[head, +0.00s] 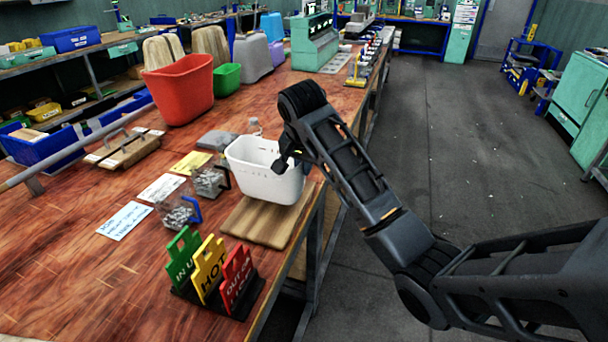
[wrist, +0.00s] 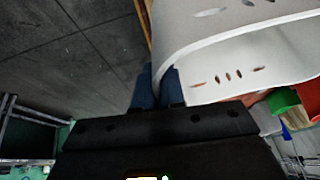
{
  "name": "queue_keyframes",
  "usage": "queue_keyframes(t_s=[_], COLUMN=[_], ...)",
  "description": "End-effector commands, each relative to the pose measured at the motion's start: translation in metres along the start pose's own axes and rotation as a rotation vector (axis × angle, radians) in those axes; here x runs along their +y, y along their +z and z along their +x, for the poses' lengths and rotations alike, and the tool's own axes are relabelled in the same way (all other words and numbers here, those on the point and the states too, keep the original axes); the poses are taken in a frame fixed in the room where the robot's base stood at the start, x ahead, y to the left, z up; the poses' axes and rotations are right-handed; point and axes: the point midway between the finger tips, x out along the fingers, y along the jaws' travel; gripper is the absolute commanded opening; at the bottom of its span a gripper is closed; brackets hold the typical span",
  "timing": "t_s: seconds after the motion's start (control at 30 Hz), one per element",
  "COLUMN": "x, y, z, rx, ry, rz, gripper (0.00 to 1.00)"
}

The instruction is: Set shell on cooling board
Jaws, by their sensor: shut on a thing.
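The shell is a white open-topped bin (head: 262,178) with small slots near its rim, standing upright over the wooden cooling board (head: 245,226). The front part of the board is bare. I cannot tell whether the shell's base touches the board or hovers just above it. My gripper (head: 285,164) is at the shell's right rim, shut on its wall. In the wrist view, the blue fingers (wrist: 158,88) pinch the edge of the white shell (wrist: 205,45). My arm comes in from the right.
IN USE, HOT and OUT tag signs (head: 210,272) stand in front of the board. Clear cups of metal parts (head: 180,212) sit to the left. A red bin (head: 180,90) and a green bin (head: 227,77) stand behind. The bench's right edge is close, with open floor beyond.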

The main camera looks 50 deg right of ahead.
Motion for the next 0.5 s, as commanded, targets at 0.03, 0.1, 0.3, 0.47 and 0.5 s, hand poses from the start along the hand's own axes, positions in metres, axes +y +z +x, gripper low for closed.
queue_keyframes(t_s=[0.03, 0.1, 0.3, 0.47, 0.5], x=[0.002, 0.004, 0.004, 0.004, 0.004], y=[0.003, 0.007, 0.011, 0.011, 0.011], z=[0.007, 0.016, 0.026, 0.026, 0.026], rx=[-0.003, -0.002, -0.001, 0.0, 0.0], ry=[0.003, 0.002, 0.0, 0.0, 0.0], rz=[0.0, 0.0, 0.0, -0.001, -0.001], gripper=[0.0, 0.0, 0.0, 0.0, 0.0])
